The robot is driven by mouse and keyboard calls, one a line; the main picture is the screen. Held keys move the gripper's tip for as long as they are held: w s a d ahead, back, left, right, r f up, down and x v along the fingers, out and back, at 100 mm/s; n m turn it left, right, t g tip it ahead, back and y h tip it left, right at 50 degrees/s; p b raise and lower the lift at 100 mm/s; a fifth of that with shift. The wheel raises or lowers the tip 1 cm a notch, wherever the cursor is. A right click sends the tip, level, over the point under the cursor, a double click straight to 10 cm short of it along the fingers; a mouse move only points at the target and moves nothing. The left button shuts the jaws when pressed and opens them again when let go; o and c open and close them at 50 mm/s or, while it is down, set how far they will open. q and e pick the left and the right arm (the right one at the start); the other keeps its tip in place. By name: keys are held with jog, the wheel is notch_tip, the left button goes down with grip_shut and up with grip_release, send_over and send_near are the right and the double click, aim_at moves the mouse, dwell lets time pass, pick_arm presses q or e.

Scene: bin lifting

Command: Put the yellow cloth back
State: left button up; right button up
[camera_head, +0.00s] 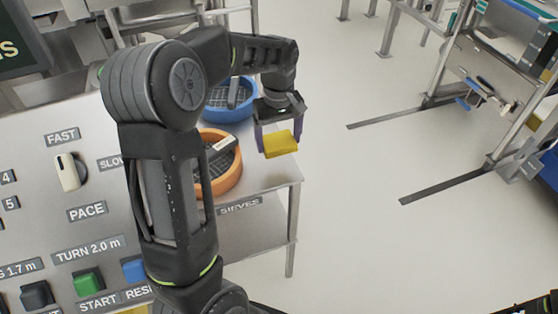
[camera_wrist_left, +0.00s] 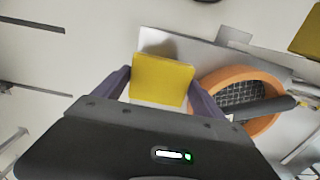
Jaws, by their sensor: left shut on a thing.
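My left gripper (camera_head: 279,142) is shut on the yellow cloth (camera_head: 282,145), a flat folded block. The cloth is held near the right edge of the steel table (camera_head: 265,178), to the right of the orange sieve. In the left wrist view the cloth (camera_wrist_left: 162,80) sits between the two purple fingers of the left gripper (camera_wrist_left: 160,88). Whether the cloth touches the table is hard to tell. My right gripper is not in view.
An orange sieve (camera_head: 232,180) and a blue sieve (camera_head: 232,113) stand on the table, each with a dark tool in it. A control panel (camera_head: 60,215) with knob and buttons is at the left. Open floor (camera_head: 350,190) lies to the right. A yellow thing (camera_wrist_left: 307,38) shows at the wrist view's right edge.

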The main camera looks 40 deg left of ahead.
pick_arm(q)
send_over(278, 167)
notch_tip(278, 167, down, 4)
jog(key=shift+f, duration=0.1)
jog(key=shift+f, duration=1.8)
jog(key=shift+f, duration=0.2)
jog(key=o, duration=1.3)
jog(key=shift+c, duration=0.2)
jog(key=shift+r, duration=0.1)
notch_tip(278, 167, up, 12)
jog(key=shift+r, duration=0.1)
